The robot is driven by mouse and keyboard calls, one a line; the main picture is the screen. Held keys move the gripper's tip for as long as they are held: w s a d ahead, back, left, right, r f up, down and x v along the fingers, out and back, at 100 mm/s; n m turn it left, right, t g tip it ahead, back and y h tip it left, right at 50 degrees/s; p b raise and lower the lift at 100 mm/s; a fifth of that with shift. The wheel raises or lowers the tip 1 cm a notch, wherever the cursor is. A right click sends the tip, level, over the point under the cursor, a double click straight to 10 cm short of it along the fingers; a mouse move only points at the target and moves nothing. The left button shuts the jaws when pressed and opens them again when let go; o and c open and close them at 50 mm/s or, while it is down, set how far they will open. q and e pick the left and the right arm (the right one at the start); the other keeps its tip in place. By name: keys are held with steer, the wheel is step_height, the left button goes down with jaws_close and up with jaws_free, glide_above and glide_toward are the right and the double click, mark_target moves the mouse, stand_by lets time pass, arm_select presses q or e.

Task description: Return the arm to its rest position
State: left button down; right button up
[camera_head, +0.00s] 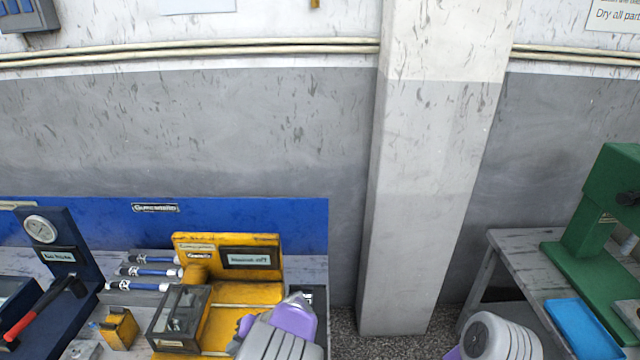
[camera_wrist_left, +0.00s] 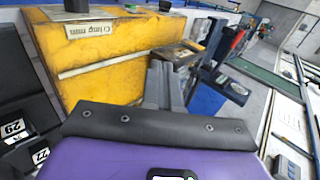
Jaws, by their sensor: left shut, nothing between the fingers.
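My left arm (camera_head: 285,330), grey and purple, comes in at the bottom of the head view, in front of the yellow machine (camera_head: 252,290). In the left wrist view my left gripper (camera_wrist_left: 163,84) is shut, with its grey fingers together and nothing between them. The yellow machine fills the upper left of that view (camera_wrist_left: 105,75), beyond the fingers. I cannot tell whether they touch it. Part of my right arm (camera_head: 500,338) shows at the bottom right of the head view, and its gripper is out of sight.
A workbench with a blue back panel (camera_head: 110,225) holds a glass-sided box (camera_head: 178,318), a small yellow container (camera_head: 119,328), several blue-and-white cylinders (camera_head: 140,286) and a red-handled hammer (camera_head: 40,310). A pillar (camera_head: 415,200) stands mid-view. A green press (camera_head: 590,235) and blue tray (camera_head: 580,322) are on the right.

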arm_select(q)
steer(key=s+f+h, duration=0.1)
steer(key=f, duration=0.3)
steer(key=s+f+g+h+b, duration=0.1)
steer(key=f, duration=0.2)
steer(key=s+f+h, duration=0.1)
steer(key=f, duration=0.3)
steer(key=shift+s+f+m, duration=0.15)
steer(key=shift+f+m, duration=0.15)
steer(key=shift+m, duration=0.1)
steer(key=s+d+f+n+h+b, duration=0.1)
steer(key=s+d+f+h+b, duration=0.2)
steer(key=s+d+f+h, duration=0.2)
steer(key=s+d+f+n+t+h+b, duration=0.1)
steer(key=s+d+f+h, duration=0.4)
steer(key=s+f, duration=0.6)
step_height(320, 180, down, 2)
steer(key=n+b, duration=0.1)
steer(key=b, duration=0.1)
steer(key=shift+d+f+t+h+b, duration=0.2)
steer(key=shift+d+t+h+b, duration=0.05)
steer(key=shift+t+h+b, duration=0.1)
arm_select(e)
step_height(320, 180, down, 8)
steer(key=shift+w, duration=0.15)
arm_select(q)
steer(key=shift+w, duration=0.1)
arm_select(e)
steer(key=shift+r, duration=0.1)
